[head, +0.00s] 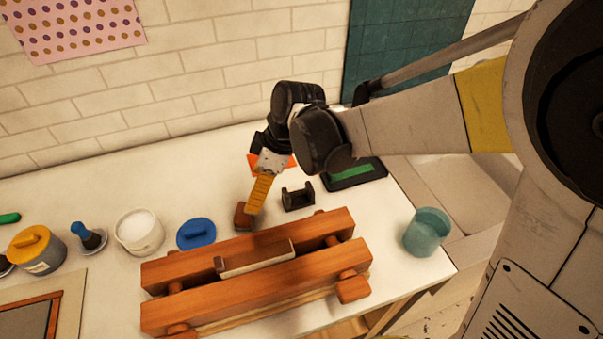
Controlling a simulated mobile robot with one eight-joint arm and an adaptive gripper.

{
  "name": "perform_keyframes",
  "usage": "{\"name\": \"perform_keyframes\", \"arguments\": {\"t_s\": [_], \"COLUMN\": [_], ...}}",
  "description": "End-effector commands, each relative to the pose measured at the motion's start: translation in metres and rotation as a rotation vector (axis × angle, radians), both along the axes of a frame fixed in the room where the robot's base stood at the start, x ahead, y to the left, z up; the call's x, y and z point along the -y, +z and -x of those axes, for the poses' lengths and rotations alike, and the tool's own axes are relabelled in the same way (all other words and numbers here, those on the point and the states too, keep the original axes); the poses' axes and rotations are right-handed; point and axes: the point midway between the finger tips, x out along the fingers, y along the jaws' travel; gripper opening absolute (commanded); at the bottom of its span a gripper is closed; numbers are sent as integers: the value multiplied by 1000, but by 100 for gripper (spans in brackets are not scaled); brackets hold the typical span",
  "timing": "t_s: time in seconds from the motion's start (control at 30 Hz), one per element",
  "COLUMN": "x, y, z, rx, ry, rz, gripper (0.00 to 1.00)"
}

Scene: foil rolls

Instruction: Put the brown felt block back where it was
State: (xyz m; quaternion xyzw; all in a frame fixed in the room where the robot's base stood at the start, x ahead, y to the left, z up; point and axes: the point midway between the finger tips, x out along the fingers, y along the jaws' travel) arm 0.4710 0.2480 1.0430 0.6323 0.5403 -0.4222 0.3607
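A small brown block (243,216), which looks like the felt block, is on or just above the white table behind the wooden clamp. My gripper (251,207) points down at it from above, and its ribbed yellow-orange fingers end at the block's top. The fingers overlap in this view, so the gap between them is hidden. I cannot tell whether they grip the block or whether it rests on the table.
The wooden two-beam clamp (330,262) with a brown and cream piece (255,258) stands in front. A black cradle (297,197), dark tray (345,181) and teal cup (428,232) are to the right. A blue lid (196,233) and white tub (138,231) are left.

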Motion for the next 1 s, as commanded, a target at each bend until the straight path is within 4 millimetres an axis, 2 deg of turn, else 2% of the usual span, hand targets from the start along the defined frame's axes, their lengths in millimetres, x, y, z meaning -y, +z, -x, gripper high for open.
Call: {"name": "perform_keyframes", "arguments": {"t_s": [0.13, 0.23, 0.37, 0.5, 0.6, 0.7, 0.83, 1.0], "x": [8, 32, 88, 151, 189, 217, 239, 248], "y": [5, 22, 53, 79, 88, 91, 91, 90], "z": [1, 5, 21, 48, 70, 89, 104, 111], "rx": [3, 11, 36, 79, 115, 148, 176, 189], "ry": [-38, -162, -450, -797, -1021, -1199, -1345, -1410], "rz": [3, 10, 13, -14, -51, -92, -137, -161], "gripper": [82, 82, 82, 82, 82, 82, 82, 82]}}
